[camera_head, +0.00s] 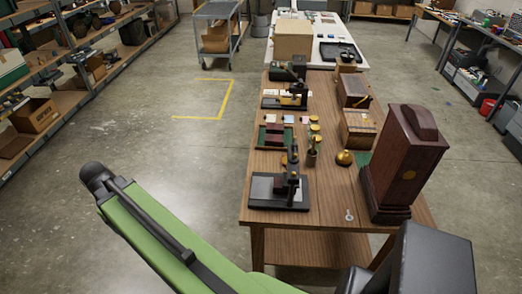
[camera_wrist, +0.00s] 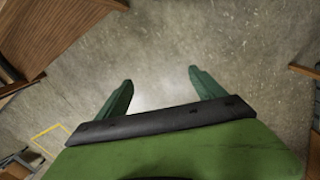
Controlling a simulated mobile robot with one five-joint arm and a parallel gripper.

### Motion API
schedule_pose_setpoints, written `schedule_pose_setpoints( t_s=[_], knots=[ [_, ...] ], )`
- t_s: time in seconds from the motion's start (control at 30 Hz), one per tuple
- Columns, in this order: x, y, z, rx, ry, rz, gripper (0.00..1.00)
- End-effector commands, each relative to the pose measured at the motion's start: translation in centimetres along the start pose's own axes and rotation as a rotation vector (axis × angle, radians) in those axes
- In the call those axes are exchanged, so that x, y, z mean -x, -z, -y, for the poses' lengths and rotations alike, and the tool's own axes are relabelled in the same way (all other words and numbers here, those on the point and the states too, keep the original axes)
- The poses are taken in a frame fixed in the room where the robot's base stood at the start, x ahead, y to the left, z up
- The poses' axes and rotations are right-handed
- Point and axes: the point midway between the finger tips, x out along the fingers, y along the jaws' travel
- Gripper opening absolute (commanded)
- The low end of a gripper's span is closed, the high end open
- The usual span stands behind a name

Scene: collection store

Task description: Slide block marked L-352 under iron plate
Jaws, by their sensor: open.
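My gripper (camera_wrist: 160,76) is open and empty in the wrist view, with its two green fingers spread above bare concrete floor. It cannot be made out in the head view. No marking L-352 can be read on anything. Several small dark red-brown blocks (camera_head: 274,136) lie together in a green-edged holder on the wooden table, but I cannot tell whether one is the marked block. A device with a flat grey plate on a black base (camera_head: 266,188) stands at the table's near left. I cannot tell whether this is the iron plate.
The wooden table (camera_head: 322,192) also bears a tall dark wooden case (camera_head: 402,165), wooden boxes (camera_head: 357,128), a brass bell-shaped piece (camera_head: 344,158) and another black device (camera_head: 293,97). A grey cart (camera_head: 215,35) stands beyond. The floor left of the table is clear.

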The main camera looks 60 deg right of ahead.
Motion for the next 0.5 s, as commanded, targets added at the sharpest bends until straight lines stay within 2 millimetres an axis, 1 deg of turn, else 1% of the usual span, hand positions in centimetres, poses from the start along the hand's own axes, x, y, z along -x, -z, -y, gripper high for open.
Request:
schedule_pose_setpoints(
  t_s=[0.03, 0.07, 0.1, 0.17, 0.2, 0.27, 0.3, 0.37, 0.4, 0.47, 0.5],
  knots=[
    [0.6, -0.9, -4.7, 0.009, -0.018, 0.019, 0.8],
    [0.7, -1.8, -7.1, 0.025, -0.028, 0.032, 0.8],
    [0.8, -3.0, -10.3, 0.046, -0.04, 0.051, 0.8],
    [0.9, -5.2, -14.9, 0.077, -0.053, 0.082, 0.8],
    [1.0, -6.9, -17.8, 0.096, -0.06, 0.104, 0.8],
    [1.2, -9.8, -22.1, 0.127, -0.065, 0.139, 0.8],
    [1.3, -11.9, -24.7, 0.147, -0.065, 0.162, 0.8],
    [1.6, -15.2, -28.4, 0.176, -0.061, 0.198, 0.8],
    [1.7, -17.6, -30.7, 0.195, -0.056, 0.223, 0.8],
    [1.9, -20.9, -33.5, 0.222, -0.044, 0.255, 0.8],
    [2.0, -23.0, -35.0, 0.239, -0.035, 0.274, 0.8]
  ],
)
